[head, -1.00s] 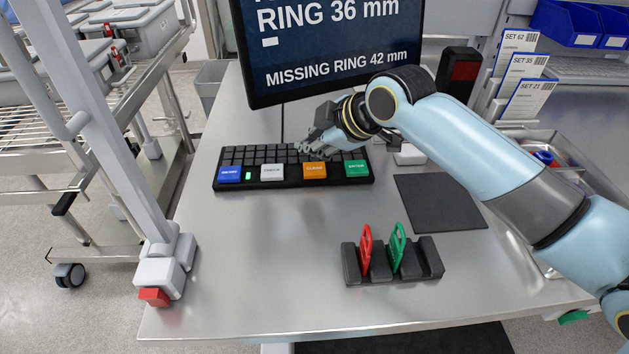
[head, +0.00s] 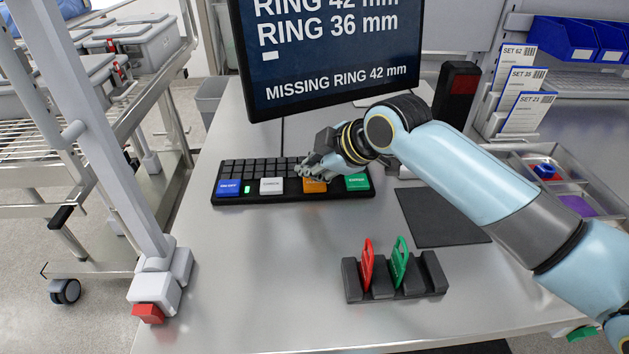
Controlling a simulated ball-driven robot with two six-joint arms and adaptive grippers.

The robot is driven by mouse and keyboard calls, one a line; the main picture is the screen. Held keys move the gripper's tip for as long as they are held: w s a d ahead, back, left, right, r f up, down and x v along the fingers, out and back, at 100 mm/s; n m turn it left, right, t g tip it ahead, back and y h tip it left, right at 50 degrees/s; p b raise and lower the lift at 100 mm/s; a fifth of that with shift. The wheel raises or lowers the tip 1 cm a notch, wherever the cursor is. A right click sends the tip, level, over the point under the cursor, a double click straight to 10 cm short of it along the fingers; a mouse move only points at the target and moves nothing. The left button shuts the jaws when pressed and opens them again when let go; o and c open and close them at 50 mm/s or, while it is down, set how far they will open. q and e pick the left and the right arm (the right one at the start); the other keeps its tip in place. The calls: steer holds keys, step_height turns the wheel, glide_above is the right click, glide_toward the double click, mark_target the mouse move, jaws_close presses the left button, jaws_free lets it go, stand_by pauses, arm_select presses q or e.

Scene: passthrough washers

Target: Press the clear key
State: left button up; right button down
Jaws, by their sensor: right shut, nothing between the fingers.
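The keyboard (head: 260,198) lies on the steel table below the screen, with a front row of large blue, white, orange and green keys. The orange key (head: 315,187) is partly covered by my right gripper; its label looked like CLEAR a second earlier. My right gripper (head: 308,175) is shut and empty, its fingertips at the back edge of the orange key. I cannot tell whether they touch it. A small green light (head: 247,189) glows between the blue and white keys. My left gripper is not in view.
A screen (head: 330,50) reading "MISSING RING 42 mm" stands behind the keyboard. A dark rack (head: 395,285) with a red and a green tag sits in front, near a black mat (head: 442,218). A tray (head: 560,180) is at right. The table's left front is clear.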

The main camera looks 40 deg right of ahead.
mark_target(312, 184)
stand_by(0.7)
steer(key=shift+f, duration=0.4)
steer(key=shift+f, duration=0.5)
stand_by(0.5)
steer(key=shift+r, duration=0.15)
steer(key=shift+r+p, duration=0.75)
steer(key=shift+r, duration=0.05)
step_height(312, 184, up, 5)
steer(key=p, duration=0.5)
steer(key=shift+r, duration=0.1)
